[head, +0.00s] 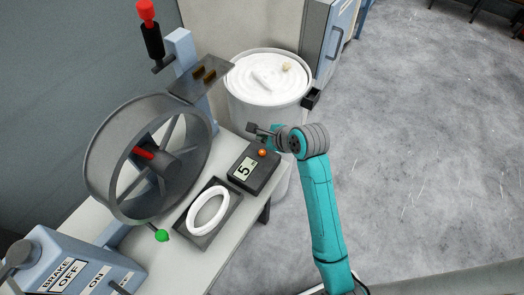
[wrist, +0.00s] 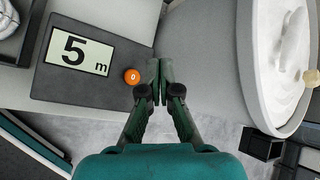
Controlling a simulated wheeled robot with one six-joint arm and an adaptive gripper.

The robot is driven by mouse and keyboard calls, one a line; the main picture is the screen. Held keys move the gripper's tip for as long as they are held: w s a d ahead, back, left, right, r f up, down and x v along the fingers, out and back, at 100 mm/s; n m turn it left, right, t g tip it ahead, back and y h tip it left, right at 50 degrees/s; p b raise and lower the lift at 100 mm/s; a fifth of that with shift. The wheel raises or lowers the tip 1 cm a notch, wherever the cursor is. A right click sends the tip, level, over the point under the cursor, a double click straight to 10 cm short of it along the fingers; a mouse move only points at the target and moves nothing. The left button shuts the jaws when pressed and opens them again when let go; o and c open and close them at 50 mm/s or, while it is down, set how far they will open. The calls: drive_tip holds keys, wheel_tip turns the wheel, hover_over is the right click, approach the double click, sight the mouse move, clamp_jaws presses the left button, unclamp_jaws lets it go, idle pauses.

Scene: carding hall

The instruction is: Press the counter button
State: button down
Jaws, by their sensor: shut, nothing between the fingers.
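The counter is a dark box (head: 267,178) on the white bench, with a display (head: 243,168) reading 5; in the wrist view the display (wrist: 77,50) reads "5 m". The counter button is a small orange round knob (head: 263,153) at the box's right end; it also shows in the wrist view (wrist: 131,76), marked 0. My gripper (head: 263,139) is shut and empty, close to the button. In the wrist view its fingertips (wrist: 160,66) lie just right of the button, past the box edge; I cannot tell their height above it.
A large grey wheel (head: 92,165) with a green knob stands left of the counter. A white ring of sliver (head: 195,208) lies on a dark tray in front. A white can (head: 240,105) of coiled sliver stands behind my gripper. A brake box (head: 50,248) is at lower left. Floor at right is clear.

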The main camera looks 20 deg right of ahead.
sight(263, 153)
drive_tip(key=shift+f, duration=2.7)
drive_tip(key=shift+f, duration=0.1)
drive_tip(key=shift+f, duration=0.35)
drive_tip(key=shift+f, duration=0.4)
idle(0.4)
drive_tip(key=shift+r, duration=0.85)
drive_tip(key=shift+r, duration=0.1)
drive_tip(key=shift+r, duration=2.4)
